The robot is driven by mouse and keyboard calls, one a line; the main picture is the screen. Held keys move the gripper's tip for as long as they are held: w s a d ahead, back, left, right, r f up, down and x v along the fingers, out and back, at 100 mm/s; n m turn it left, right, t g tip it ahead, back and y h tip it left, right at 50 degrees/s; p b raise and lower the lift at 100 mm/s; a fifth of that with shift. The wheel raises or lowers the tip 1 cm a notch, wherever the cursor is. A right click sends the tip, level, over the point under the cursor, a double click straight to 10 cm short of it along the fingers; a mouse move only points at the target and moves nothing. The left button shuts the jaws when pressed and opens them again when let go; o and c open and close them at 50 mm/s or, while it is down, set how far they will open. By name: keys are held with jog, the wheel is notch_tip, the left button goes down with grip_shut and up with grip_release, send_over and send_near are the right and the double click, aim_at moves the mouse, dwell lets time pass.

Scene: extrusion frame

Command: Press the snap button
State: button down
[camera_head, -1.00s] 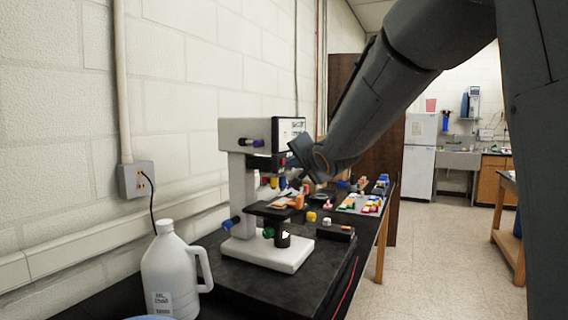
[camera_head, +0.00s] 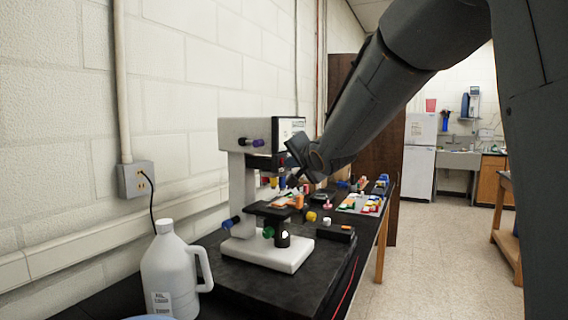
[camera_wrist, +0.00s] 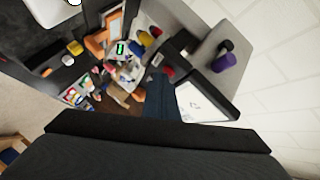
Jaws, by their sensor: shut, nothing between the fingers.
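A white microscope (camera_head: 243,185) stands on a white base at the front of the dark bench. It has a black-framed screen (camera_head: 289,131) on the front of its head, and the wrist view shows this screen (camera_wrist: 203,97) close up at a slant. I cannot make out which part is the snap button. A small black box (camera_head: 336,233) with an orange top mark lies right of the microscope base. My gripper (camera_head: 292,183) is shut and empty, in front of the microscope just below its head. In the wrist view my dark blue fingers (camera_wrist: 160,90) show beside the screen.
A white jug (camera_head: 173,275) stands front left. Several small coloured items and a pale tray (camera_head: 360,203) lie farther back along the bench.

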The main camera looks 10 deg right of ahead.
jog(key=shift+d, duration=0.1)
dwell(0.3)
jog(key=shift+s+d+p, duration=0.5)
jog(key=shift+d+p, duration=0.05)
jog(key=shift+p, duration=0.4)
jog(key=s+d+p, duration=0.1)
jog(key=d+p, duration=0.1)
jog(key=s+d+p, duration=0.2)
dwell(0.6)
jog(key=s+d+f+n+g+h+b, duration=0.1)
jog(key=s+f+n+g+h+b, duration=0.3)
jog(key=s+f, duration=0.9)
jog(key=s+f+n+g+y+b, duration=0.15)
jog(key=s+f+g, duration=0.55)
jog(key=f, duration=0.9)
jog(key=s+a+f+n+g+b, duration=0.2)
jog(key=s+f+n, duration=0.2)
jog(key=s, duration=0.9)
notch_tip(320, 180, down, 2)
jog(key=shift+s+f+g, duration=0.15)
jog(key=shift+g, duration=0.25)
